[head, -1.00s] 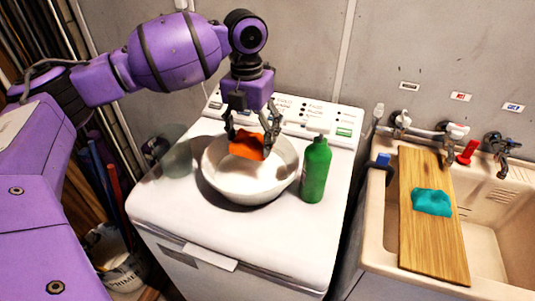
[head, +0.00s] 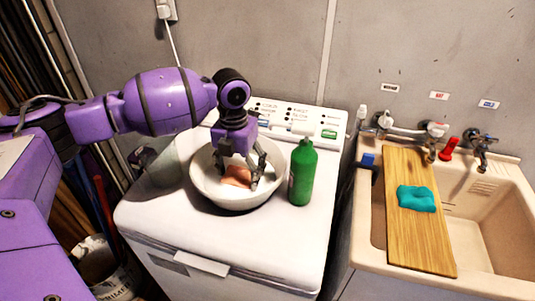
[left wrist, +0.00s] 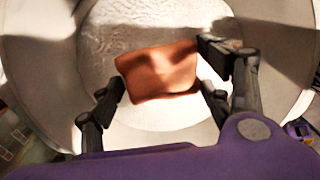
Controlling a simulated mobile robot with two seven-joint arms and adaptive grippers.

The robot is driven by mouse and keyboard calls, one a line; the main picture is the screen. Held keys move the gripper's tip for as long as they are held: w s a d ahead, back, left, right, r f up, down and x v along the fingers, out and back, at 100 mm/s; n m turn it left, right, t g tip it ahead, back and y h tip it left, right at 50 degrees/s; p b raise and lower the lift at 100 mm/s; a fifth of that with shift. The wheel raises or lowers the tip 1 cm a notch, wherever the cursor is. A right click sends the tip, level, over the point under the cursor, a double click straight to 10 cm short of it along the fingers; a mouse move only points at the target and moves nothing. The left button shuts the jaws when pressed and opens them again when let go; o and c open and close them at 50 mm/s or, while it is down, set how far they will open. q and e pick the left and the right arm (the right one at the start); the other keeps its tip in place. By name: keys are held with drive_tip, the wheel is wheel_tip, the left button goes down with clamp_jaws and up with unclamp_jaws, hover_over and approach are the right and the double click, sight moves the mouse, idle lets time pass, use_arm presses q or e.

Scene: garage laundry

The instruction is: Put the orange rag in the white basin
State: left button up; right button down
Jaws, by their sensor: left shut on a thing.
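The white basin (head: 268,194) stands on top of the white washing machine. The orange rag (head: 237,177) is inside the basin's rim, low down near its floor. My left gripper (head: 238,181) reaches down into the basin and is shut on the rag. In the left wrist view, the rag (left wrist: 160,72) lies between the two fingers of my gripper (left wrist: 165,88), with the basin's floor and wall (left wrist: 100,30) around it. I cannot tell whether the rag touches the floor. My right gripper is not in view.
A green bottle (head: 302,172) stands close to the basin's right side. A clear container (head: 165,165) is at its left. A sink (head: 490,215) at the right holds a wooden board (head: 415,235) with a teal cloth (head: 416,198) on it. The washer's front top (head: 240,240) is clear.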

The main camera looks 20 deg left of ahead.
sight(238, 169)
use_arm(q)
drive_tip(key=shift+f, duration=0.2)
drive_tip(key=o, duration=1.1)
drive_tip(key=shift+o, duration=0.2)
wheel_tip(238, 169, up, 12)
drive_tip(key=shift+r, duration=0.2)
drive_tip(key=shift+s+f, duration=0.1)
